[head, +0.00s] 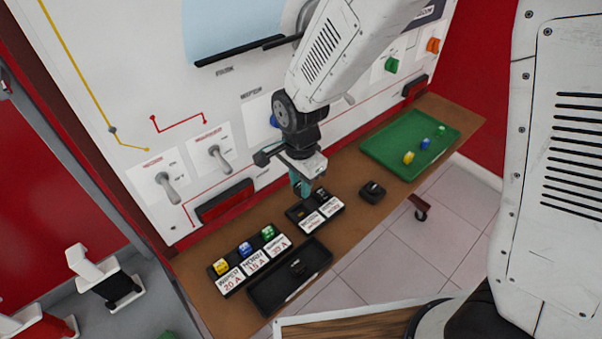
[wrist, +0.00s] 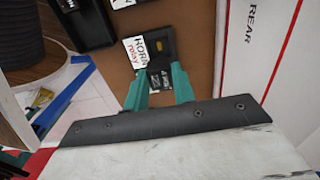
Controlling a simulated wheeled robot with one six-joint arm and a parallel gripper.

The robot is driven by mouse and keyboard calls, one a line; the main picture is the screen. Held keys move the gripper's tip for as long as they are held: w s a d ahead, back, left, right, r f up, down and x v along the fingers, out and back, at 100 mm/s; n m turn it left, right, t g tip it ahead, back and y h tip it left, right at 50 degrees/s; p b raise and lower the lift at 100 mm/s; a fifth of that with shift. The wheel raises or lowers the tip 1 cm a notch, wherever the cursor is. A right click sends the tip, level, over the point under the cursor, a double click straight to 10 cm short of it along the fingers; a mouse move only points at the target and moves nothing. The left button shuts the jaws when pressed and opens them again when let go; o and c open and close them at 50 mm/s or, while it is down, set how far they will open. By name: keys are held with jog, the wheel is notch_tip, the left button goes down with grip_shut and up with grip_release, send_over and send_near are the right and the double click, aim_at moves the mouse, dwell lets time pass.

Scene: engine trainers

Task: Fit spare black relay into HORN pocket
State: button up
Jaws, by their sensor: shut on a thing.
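My gripper (head: 302,190) is over the relay block, its teal fingers pointing down. In the wrist view the fingers (wrist: 160,88) are shut on a small black relay (wrist: 158,77) with pale lettering. The relay block (head: 293,214) is black, with white labels along its front edge. In the wrist view the HORN label (wrist: 134,51) sits beside a dark pocket (wrist: 159,42) with a small orange-yellow patch inside. The held relay is at the near edge of that pocket. I cannot tell whether it touches the block. In the head view the fingers largely hide it.
A black fuse block (head: 228,287) with yellow, blue and green fuses stands to the left. Another black item (head: 372,191) sits right of the relay block. A green tray (head: 385,146) holds coloured fuses. The upright panel (head: 110,90) rises behind.

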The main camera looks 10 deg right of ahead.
jog(key=shift+f, duration=2.65)
jog(key=shift+s+f, duration=0.1)
jog(key=shift+f, duration=1.15)
jog(key=o, duration=1.5)
jog(key=shift+r, duration=0.1)
jog(key=shift+r, duration=3.95)
